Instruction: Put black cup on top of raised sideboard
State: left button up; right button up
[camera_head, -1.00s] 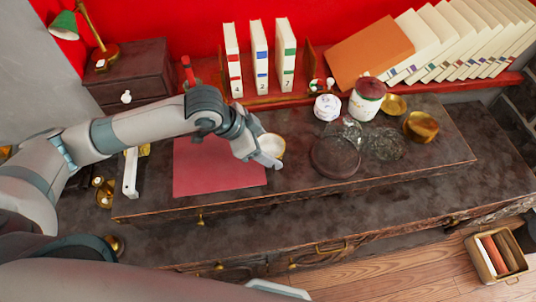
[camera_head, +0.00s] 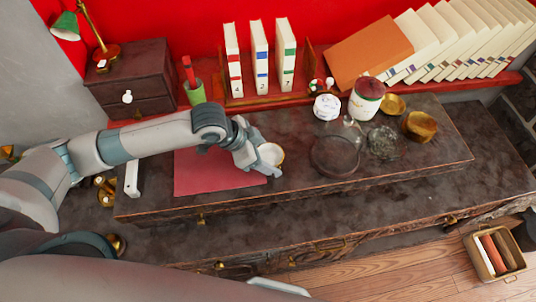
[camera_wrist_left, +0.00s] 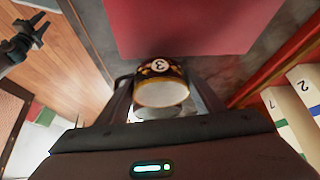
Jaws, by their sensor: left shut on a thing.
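The black cup, with gold patterning and a pale round "3" mark, is between the fingers in the left wrist view (camera_wrist_left: 160,70). Its pale opening shows in the head view (camera_head: 270,154). My left gripper (camera_head: 258,162) is shut on it, just right of the red mat (camera_head: 205,184). The cup is over the raised sideboard top (camera_head: 300,190); whether its base touches the top is hidden.
A dark ring-shaped dish (camera_head: 335,170), glassware (camera_head: 383,143), a white pot (camera_head: 327,107), a red-lidded jar (camera_head: 366,98) and a gold bowl (camera_head: 420,126) stand to the right. Numbered books (camera_head: 260,60) stand behind. The top's front right is clear.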

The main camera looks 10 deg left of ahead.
pick_arm(q)
jog(key=o, duration=1.1)
jog(key=shift+a+r, duration=0.1)
jog(key=shift+r, duration=0.4)
jog(key=b+v, duration=0.2)
jog(key=v, duration=0.9)
jog(key=shift+r, duration=0.35)
jog(key=shift+s, duration=0.1)
